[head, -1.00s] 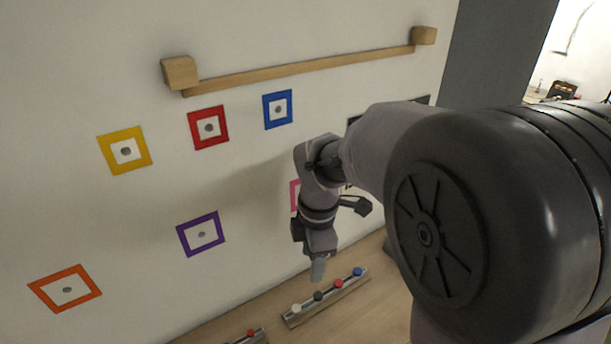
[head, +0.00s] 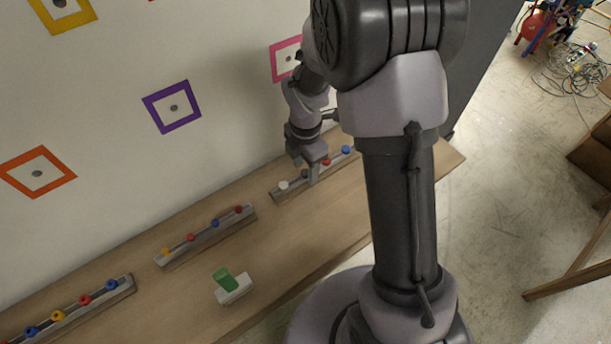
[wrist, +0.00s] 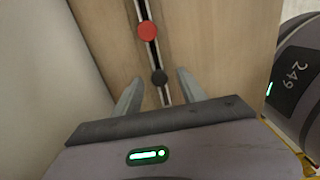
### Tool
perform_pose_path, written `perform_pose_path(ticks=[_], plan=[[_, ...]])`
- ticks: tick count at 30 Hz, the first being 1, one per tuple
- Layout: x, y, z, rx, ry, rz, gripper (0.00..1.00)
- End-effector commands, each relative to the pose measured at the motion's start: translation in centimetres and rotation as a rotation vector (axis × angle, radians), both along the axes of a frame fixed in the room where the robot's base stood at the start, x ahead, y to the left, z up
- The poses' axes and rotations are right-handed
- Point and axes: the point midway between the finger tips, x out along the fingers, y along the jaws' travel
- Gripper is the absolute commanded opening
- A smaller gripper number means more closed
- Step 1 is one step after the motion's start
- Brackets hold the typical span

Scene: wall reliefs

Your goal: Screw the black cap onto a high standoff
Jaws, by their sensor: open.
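The black cap (wrist: 159,77) sits on a rail (wrist: 166,97) on the bench, between a red cap (wrist: 147,30) and, in the head view, a white cap (head: 283,185). My gripper (wrist: 159,82) is open, with its two fingers on either side of the black cap in the wrist view; I cannot tell whether they touch it. In the head view my gripper (head: 306,175) is down at this rail and largely hides the black cap. Of the high standoffs, only the one in the yellow frame (head: 59,3) shows, at the top edge of the head view.
Two more rails (head: 207,236) (head: 80,308) with coloured caps lie to the left on the bench (head: 300,240). A green block (head: 224,279) rests on a white block (head: 234,291) near the front. Purple (head: 172,107), orange (head: 37,172) and pink (head: 285,59) frames hold lower standoffs.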

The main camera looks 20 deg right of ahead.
Motion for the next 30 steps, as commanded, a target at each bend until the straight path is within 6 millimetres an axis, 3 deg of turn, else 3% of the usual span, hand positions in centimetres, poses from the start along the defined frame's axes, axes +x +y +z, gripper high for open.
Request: perform_pose_path(ticks=[2, 7, 12, 15, 25, 30], plan=[[0.0, 0.0, -1.1, 0.0, 0.0, -0.001, 0.49], [0.0, 0.0, -0.9, 0.0, -0.001, 0.0, 0.49], [0.0, 0.0, -0.9, 0.0, -0.001, 0.0, 0.15], [0.0, 0.0, -0.9, 0.0, -0.001, 0.0, 0.0], [0.1, 0.0, -0.6, 0.0, -0.002, 0.0, 0.0], [0.1, 0.0, 1.3, 0.0, -0.003, 0.0, 0.0]])
